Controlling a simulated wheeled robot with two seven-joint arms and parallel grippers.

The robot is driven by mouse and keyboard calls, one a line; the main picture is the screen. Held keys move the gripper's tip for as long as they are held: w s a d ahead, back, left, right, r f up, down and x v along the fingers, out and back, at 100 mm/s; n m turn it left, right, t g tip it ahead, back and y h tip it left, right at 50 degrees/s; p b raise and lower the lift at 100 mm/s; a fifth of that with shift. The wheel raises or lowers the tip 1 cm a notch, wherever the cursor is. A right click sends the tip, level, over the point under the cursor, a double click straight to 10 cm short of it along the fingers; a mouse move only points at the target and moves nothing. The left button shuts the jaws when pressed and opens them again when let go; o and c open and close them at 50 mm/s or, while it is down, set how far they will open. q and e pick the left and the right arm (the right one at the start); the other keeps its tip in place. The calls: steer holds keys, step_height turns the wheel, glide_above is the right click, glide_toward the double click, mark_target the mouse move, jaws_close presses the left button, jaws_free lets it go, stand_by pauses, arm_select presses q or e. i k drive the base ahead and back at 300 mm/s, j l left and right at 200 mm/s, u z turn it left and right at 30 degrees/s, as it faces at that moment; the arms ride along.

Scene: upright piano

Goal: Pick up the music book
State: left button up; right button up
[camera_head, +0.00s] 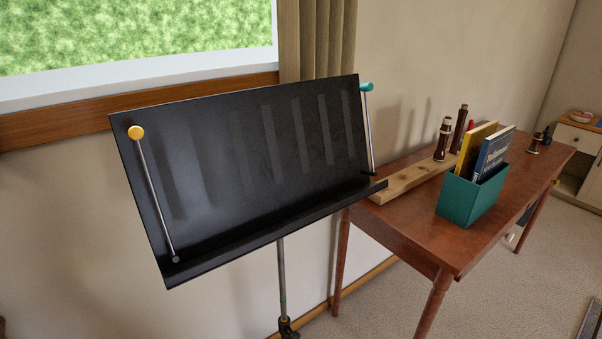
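A yellow book (471,150) and a dark blue book (497,152) stand upright, slightly tilted, in a green open box (467,203) on the wooden table. The blue one has pale lettering on its cover, too small to read surely. I cannot tell which is the music book. Their lower parts are hidden inside the box. Neither of my grippers is in view.
An empty black music stand (250,150) with a yellow-tipped and a teal-tipped rod fills the middle. The brown table (420,240) also bears a wooden rack (410,182) with dark woodwind parts behind the box. The table's front right is clear.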

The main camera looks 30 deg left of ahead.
mark_target(473, 139)
steer(key=i+l+u, duration=0.75)
steer(key=l, duration=0.15)
steer(key=i+l+u, duration=0.1)
steer(key=l+u, duration=0.15)
steer(key=i+l+u, duration=0.25)
steer(key=l, duration=0.3)
steer(key=l+u, duration=0.3)
steer(key=l, duration=0.1)
